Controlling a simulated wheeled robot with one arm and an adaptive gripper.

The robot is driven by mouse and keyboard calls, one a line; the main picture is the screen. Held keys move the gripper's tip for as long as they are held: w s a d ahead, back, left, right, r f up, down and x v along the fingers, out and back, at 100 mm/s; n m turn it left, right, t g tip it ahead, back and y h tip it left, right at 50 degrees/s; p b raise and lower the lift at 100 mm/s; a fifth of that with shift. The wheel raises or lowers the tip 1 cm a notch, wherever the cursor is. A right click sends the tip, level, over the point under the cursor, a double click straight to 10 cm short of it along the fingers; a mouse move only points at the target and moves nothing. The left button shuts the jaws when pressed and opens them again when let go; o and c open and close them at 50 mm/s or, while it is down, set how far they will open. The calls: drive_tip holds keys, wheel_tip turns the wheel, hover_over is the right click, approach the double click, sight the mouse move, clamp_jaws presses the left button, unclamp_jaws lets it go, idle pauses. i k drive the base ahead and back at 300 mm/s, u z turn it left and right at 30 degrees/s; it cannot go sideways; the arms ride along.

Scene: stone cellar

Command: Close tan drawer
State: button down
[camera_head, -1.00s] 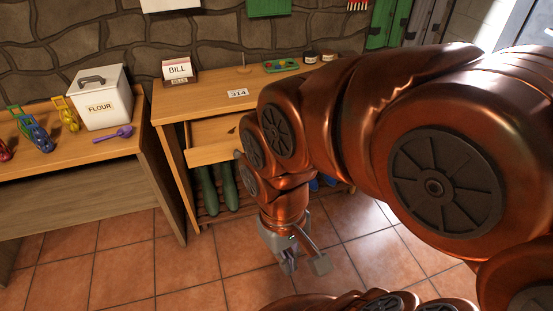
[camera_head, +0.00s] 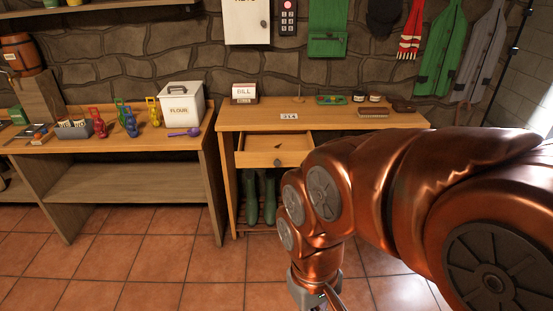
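The tan drawer (camera_head: 264,159) sticks out open from under the top of the wooden table (camera_head: 235,123), at the middle of the view. A small dark item (camera_head: 278,146) lies inside it.
A lower side table (camera_head: 120,183) stands on the left with a flour box (camera_head: 180,112), a purple scoop (camera_head: 184,133) and several coloured bottles. Green boots (camera_head: 251,197) stand under the drawer. The tiled floor (camera_head: 130,258) in front is clear.

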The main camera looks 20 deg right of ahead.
sight(256, 149)
drive_tip(key=u, duration=0.6)
drive_tip(key=i, duration=1.3)
drive_tip(key=z, duration=0.9)
drive_tip(key=i, duration=0.3)
drive_tip(key=z, duration=0.3)
